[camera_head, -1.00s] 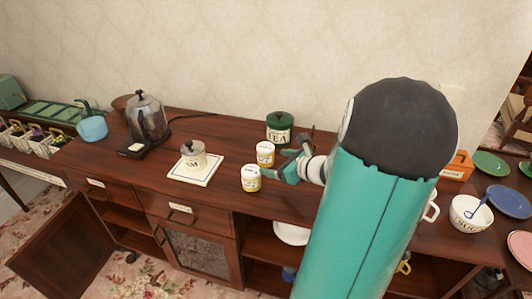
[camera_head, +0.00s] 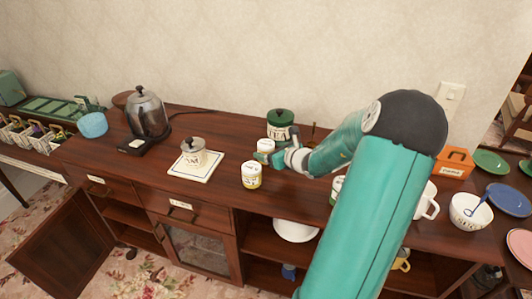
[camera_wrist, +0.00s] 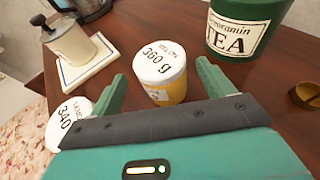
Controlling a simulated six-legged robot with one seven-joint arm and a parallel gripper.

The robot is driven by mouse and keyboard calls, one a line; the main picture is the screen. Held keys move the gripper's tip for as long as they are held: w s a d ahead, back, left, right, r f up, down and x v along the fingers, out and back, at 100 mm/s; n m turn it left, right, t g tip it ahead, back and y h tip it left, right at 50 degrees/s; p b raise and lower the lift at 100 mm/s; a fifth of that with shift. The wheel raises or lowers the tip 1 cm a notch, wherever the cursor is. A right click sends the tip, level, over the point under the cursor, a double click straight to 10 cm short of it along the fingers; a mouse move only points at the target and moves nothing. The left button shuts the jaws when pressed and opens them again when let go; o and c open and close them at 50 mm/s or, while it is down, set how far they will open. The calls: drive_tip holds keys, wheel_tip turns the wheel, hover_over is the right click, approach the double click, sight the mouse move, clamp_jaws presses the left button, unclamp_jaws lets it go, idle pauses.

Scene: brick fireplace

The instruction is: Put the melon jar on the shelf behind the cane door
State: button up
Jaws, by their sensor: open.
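Two small white-lidded jars with yellow lower parts stand on the sideboard top. The rear jar (camera_head: 267,146) shows in the wrist view (camera_wrist: 161,72) with "360 g" on its lid. The front jar (camera_head: 251,175) has "340" on its lid in the wrist view (camera_wrist: 68,124). I cannot read which one is melon. My gripper (camera_head: 272,157) is open at the rear jar, its fingers (camera_wrist: 159,78) on either side of that jar's near part; I cannot tell whether they touch it. A panelled door (camera_head: 198,250), possibly the cane one, appears closed below; its shelf is hidden.
A green TEA canister (camera_head: 280,125) stands just behind the rear jar. A lidded pot (camera_head: 193,158) sits on a white board (camera_head: 180,172), with a kettle (camera_head: 148,112) at the left. A plain wooden door (camera_head: 65,245) hangs open at lower left. My arm hides part of the right side.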

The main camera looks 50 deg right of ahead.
drive_tip(key=x, duration=0.3)
drive_tip(key=shift+w+d, duration=0.1)
drive_tip(key=c, duration=1.2)
drive_tip(key=shift+c, duration=1.1)
drive_tip(key=shift+r, duration=0.1)
